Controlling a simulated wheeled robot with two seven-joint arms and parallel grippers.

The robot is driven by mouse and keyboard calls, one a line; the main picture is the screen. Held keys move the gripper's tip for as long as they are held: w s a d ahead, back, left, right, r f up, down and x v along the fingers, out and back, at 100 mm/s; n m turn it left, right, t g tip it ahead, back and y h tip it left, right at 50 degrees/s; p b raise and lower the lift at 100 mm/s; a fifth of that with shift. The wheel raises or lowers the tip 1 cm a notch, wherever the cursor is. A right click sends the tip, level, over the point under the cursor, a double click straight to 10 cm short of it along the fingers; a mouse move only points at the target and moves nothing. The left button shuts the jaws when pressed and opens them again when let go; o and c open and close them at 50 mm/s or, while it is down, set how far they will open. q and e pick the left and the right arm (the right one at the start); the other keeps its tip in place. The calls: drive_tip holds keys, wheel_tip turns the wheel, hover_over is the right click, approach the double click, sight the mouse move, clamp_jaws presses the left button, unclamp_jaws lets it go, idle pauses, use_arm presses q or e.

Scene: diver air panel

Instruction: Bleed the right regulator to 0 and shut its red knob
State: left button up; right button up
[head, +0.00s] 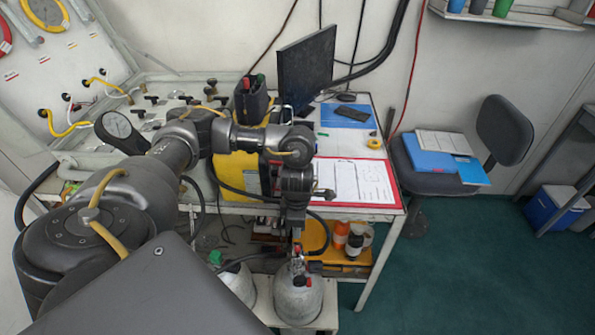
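My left arm reaches in from the left across the panel, and its wrist hangs down past the table's front edge. My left gripper (297,252) points down just above the top of the right grey cylinder (298,298). Its fingers blend with the metal fittings there, so I cannot tell whether they are open or touching. The regulator and its red knob cannot be made out clearly. The left grey cylinder (238,283) is partly hidden. My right gripper is not in view.
The air panel (75,65) with yellow hoses stands at left. The table holds a monitor (305,68), a red-edged clipboard (352,182) and a yellow case (226,172). A chair (505,130) is at right; the green floor is open.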

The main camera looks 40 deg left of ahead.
sight(298, 248)
use_arm(q)
wheel_tip(298, 248, down, 11)
drive_tip(key=shift+w+r, duration=0.1)
idle(0.5)
drive_tip(key=shift+c, duration=0.5)
clamp_jaws()
